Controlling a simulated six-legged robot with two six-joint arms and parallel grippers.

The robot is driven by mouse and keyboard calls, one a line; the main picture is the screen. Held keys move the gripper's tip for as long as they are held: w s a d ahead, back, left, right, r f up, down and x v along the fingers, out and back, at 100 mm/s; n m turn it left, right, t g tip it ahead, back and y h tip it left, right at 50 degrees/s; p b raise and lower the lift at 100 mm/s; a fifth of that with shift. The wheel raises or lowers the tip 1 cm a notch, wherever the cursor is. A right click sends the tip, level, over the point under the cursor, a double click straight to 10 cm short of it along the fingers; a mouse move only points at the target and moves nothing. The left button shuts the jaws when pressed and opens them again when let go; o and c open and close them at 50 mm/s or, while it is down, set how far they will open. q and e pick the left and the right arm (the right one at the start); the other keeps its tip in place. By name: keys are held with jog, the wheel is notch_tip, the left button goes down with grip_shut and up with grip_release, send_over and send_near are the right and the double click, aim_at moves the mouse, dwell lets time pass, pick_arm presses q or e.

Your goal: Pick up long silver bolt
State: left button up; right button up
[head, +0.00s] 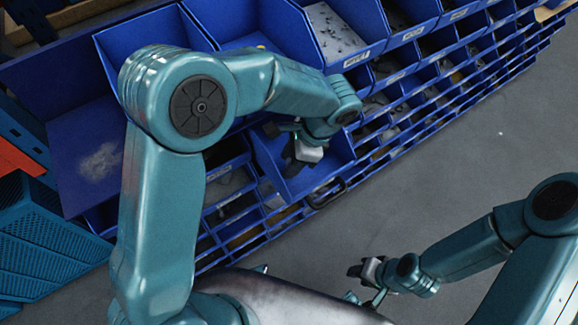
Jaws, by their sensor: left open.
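I cannot make out a long silver bolt in the head view. My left gripper (290,150) is open, reaching into a blue bin (325,172) in the rack. The forearm and wrist hide part of that bin, and I cannot tell what lies between the fingers. My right gripper (362,276) is over the grey floor, apart from the rack. It is small and dark, so its jaw opening is unclear.
A rack of blue bins (408,36) runs diagonally across the top, several holding small parts. One upper bin holds small grey pieces (335,32). A teal slatted crate (45,250) stands at the left. The grey floor (450,160) at right is clear.

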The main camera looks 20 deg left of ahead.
pick_arm(q)
jog(key=shift+a+f, duration=0.1)
jog(key=shift+f, duration=0.1)
grip_shut()
jog(key=shift+r, duration=0.1)
